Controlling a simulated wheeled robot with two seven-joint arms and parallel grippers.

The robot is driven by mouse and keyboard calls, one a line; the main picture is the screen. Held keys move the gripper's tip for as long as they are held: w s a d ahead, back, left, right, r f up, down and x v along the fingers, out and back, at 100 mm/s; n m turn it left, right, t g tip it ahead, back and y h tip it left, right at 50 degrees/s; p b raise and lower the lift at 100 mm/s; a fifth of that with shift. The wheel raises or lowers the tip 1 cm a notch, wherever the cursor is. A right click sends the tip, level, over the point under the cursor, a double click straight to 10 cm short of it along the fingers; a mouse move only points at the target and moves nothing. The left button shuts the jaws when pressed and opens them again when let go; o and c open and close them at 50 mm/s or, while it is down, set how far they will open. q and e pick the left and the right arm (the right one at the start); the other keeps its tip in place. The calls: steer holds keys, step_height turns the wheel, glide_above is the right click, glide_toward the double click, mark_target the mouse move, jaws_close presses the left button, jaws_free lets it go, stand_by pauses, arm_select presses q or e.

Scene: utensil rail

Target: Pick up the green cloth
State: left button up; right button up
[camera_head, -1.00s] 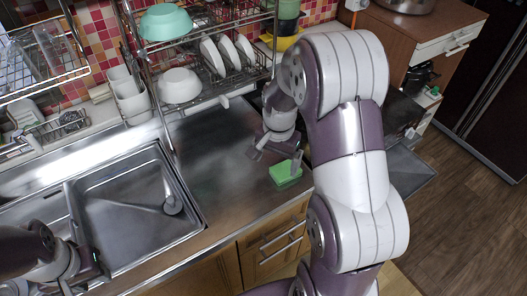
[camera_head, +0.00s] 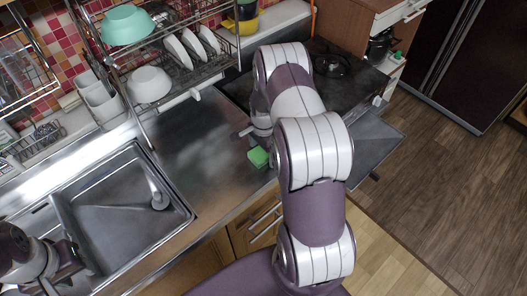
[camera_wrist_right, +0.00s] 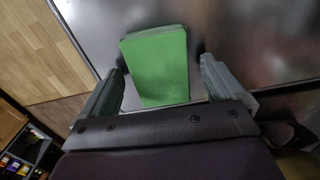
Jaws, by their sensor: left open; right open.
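The green cloth (camera_head: 258,157) is a small folded block lying on the steel counter near its front edge, right of the sink. In the right wrist view the cloth (camera_wrist_right: 157,58) lies between the two grey fingers. My right gripper (camera_wrist_right: 160,76) is open around its near end, with a narrow gap on each side. Whether the fingers are low enough to flank it is hard to tell. In the head view my right gripper (camera_head: 256,136) is beside the cloth, partly hidden by my arm. My left gripper (camera_head: 74,264) is open and empty over the sink's lower-left side.
The sink (camera_head: 125,205) with its faucet is on the left. A dish rack (camera_head: 190,75) with bowls and plates stands behind the counter. A dark stove (camera_head: 345,85) is to the right. The counter between sink and cloth is clear.

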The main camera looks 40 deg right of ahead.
mark_target(263, 151)
steer(key=shift+a, duration=0.1)
steer(key=shift+c, duration=0.6)
steer(key=c, duration=1)
steer(key=shift+r, duration=0.15)
steer(key=shift+r, duration=0.35)
step_height(263, 151, up, 2)
steer(key=shift+w+r+b, duration=0.1)
steer(key=shift+r+b, duration=0.15)
steer(key=shift+b, duration=0.45)
steer(key=s+d+r+b, duration=0.1)
steer(key=d+r, duration=0.1)
steer(key=d, duration=0.1)
steer(key=s+d+r, duration=0.2)
steer(key=d+r, duration=0.1)
steer(key=d, duration=0.1)
steer(key=s+d+r+b, duration=0.1)
steer(key=d+r, duration=0.1)
steer(key=d, duration=0.2)
steer(key=shift+s+r+b, duration=0.2)
steer(key=shift+r+b, duration=0.1)
